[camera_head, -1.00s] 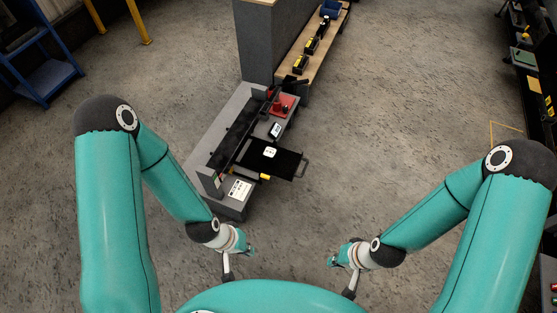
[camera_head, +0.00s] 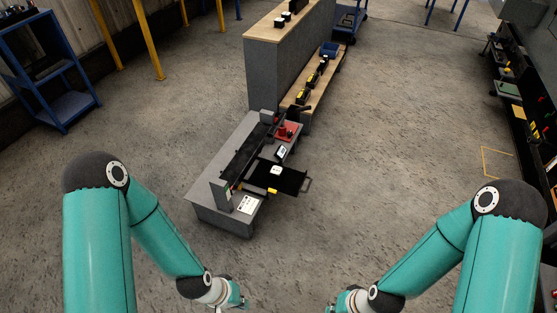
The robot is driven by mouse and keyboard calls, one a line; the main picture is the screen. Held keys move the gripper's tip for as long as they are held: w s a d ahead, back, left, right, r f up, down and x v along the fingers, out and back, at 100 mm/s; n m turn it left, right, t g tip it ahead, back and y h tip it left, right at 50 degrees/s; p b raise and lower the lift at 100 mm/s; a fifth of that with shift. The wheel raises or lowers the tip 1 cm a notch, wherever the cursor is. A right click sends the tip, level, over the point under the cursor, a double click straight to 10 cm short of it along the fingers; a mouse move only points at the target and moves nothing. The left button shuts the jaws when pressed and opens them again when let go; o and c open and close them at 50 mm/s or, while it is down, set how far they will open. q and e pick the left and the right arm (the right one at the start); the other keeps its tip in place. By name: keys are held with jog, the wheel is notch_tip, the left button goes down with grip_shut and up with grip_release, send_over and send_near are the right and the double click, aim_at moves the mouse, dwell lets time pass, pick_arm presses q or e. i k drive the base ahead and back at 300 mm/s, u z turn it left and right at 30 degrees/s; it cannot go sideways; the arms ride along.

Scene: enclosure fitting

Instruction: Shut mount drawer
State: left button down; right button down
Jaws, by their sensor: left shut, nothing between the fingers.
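The mount drawer (camera_head: 290,182) is a flat black tray standing pulled out from the right side of a low grey bench (camera_head: 221,217). Its handle (camera_head: 308,184) is at the outer right end. A white item (camera_head: 276,170) and a yellow item (camera_head: 272,191) show on the drawer. My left gripper (camera_head: 238,306) is at the bottom edge, partly cut off, shut and empty, well short of the bench and drawer. My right gripper (camera_head: 335,309) is mostly cut off at the bottom edge, apart from the drawer; its fingers cannot be made out.
A red fixture (camera_head: 287,131) and a white sheet (camera_head: 248,204) are on the bench. Behind it stand a tall grey cabinet (camera_head: 273,75) and a wooden shelf (camera_head: 318,87) with black and yellow items. A blue rack (camera_head: 66,105) is at left. The floor right of the drawer is clear.

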aim_at(291, 183)
jog(key=u, duration=0.5)
jog(key=i, duration=1.55)
jog(key=u, duration=0.15)
